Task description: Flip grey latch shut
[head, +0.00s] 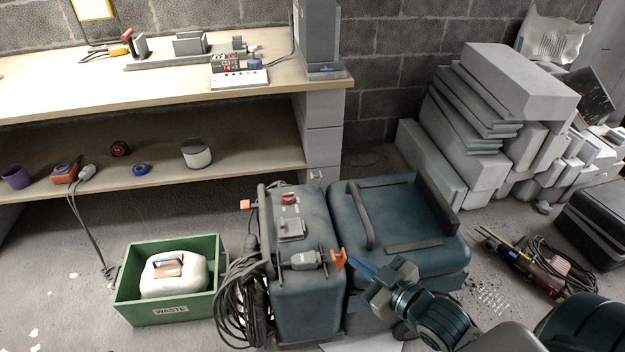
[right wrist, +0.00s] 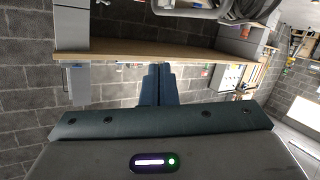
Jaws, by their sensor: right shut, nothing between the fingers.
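A dark grey-blue case (head: 308,290) stands on the floor beside a teal case (head: 412,215). On its top is a small grey box-like fitting (head: 291,229), which may be the grey latch; I cannot tell its exact position. Nearer the front edge is a grey cylindrical connector (head: 302,260) with an orange piece (head: 338,260) at its right end. The fingers also show together in the right wrist view (right wrist: 158,84). My left gripper is out of view.
Coiled black cable (head: 240,295) hangs at the case's left side. A green waste crate (head: 122,287) holding a white container stands further left. A workbench (head: 170,88) with a lower shelf runs behind. Stacked grey blocks (head: 500,120) fill the back right.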

